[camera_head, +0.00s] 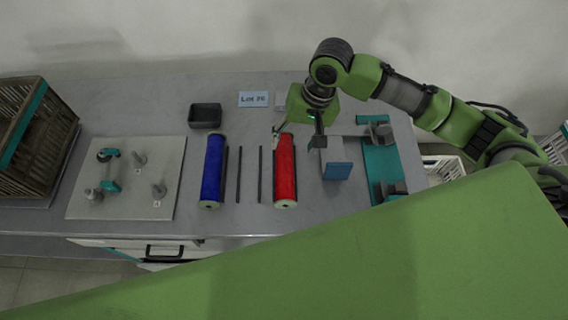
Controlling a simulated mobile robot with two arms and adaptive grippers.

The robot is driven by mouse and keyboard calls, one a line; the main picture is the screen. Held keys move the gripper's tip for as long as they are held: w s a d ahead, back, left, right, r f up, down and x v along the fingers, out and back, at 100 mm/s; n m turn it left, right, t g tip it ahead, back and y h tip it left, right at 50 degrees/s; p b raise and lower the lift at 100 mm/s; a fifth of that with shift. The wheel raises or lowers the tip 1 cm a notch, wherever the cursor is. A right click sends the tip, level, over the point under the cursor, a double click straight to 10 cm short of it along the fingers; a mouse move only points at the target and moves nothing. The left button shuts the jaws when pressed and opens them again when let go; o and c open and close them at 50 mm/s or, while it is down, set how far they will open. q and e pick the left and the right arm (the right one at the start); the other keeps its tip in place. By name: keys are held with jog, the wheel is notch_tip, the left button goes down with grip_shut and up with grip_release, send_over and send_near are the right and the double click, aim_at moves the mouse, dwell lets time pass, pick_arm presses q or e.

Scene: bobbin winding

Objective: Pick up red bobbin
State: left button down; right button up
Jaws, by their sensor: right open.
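The red bobbin (285,172) lies on the grey table, its long side running from back to front. My right gripper (296,137) is over the back end of the red bobbin, with its fingers spread to either side of that end. It is open; whether it touches the bobbin cannot be told from this view. My right arm comes in from the right at the back. My left gripper does not show.
A blue bobbin (212,170) and thin dark rods lie left of the red one. A pegged plate (125,203), black tray (206,114), "Lot 26" card (253,99) and crate (30,125) are around.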

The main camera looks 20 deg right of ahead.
aim_at(287, 161)
jog(key=x, duration=0.3)
jog(key=shift+w+f, duration=0.2)
jog(key=shift+x, duration=0.9)
jog(key=x, duration=0.1)
jog(key=p+x, duration=0.1)
jog(key=x, duration=0.1)
jog(key=shift+s+a+f, duration=0.1)
jog(key=shift+s+f, duration=0.2)
jog(key=shift+s, duration=0.05)
jog(key=shift+a+f, duration=0.1)
jog(key=shift+f, duration=0.45)
jog(key=c, duration=1.1)
jog(key=shift+c, duration=1.4)
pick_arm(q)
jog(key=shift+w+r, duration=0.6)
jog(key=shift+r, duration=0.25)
pick_arm(e)
jog(key=shift+w, duration=0.1)
